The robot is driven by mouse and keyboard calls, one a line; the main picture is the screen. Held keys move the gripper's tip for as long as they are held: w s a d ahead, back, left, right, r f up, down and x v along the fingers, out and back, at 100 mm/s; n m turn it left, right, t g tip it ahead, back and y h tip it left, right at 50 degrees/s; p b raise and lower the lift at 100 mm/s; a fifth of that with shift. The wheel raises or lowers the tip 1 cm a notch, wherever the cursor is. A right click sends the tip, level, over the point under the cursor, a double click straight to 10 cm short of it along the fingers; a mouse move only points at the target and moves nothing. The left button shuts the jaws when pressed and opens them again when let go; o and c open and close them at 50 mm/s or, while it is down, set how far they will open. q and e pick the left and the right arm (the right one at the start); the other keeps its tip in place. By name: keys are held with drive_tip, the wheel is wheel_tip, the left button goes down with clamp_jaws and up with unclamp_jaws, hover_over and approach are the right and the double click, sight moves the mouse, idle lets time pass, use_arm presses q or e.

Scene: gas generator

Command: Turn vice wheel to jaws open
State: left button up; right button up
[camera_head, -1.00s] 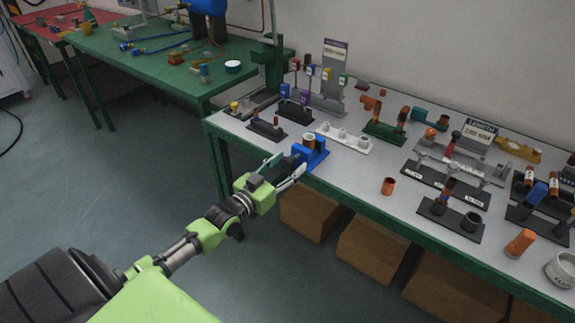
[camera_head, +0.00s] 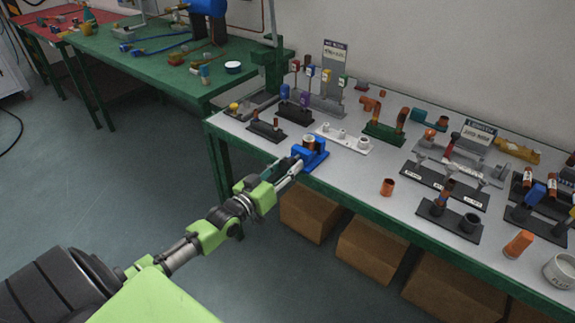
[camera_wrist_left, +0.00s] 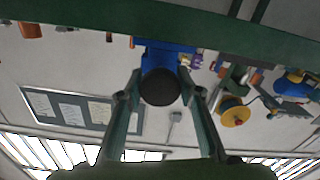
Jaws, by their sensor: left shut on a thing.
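The blue vice (camera_head: 316,155) stands at the front edge of the grey bench top, with a short copper-coloured ring-like piece (camera_head: 309,141) at its top. My left gripper (camera_head: 296,166) reaches it from the front left. In the left wrist view, the dark round vice wheel (camera_wrist_left: 160,88) lies between the two fingers of that gripper (camera_wrist_left: 160,78), in front of the blue vice body (camera_wrist_left: 168,54). The fingers are shut on the wheel. In the head view the gripper hides the wheel. The vice jaw gap is too small to judge. My right gripper is not in view.
The green bench edge (camera_head: 365,205) runs just below the vice. An orange cup (camera_head: 388,187) stands to the right, with clear bench between. Cardboard boxes (camera_head: 308,215) sit underneath.

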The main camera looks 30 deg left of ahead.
use_arm(q)
drive_tip(key=n, duration=0.6)
drive_tip(key=shift+r, duration=0.1)
idle(0.6)
drive_tip(key=o, duration=1.1)
drive_tip(key=shift+s, duration=0.45)
drive_tip(key=s, duration=1.1)
drive_tip(key=shift+a, duration=0.45)
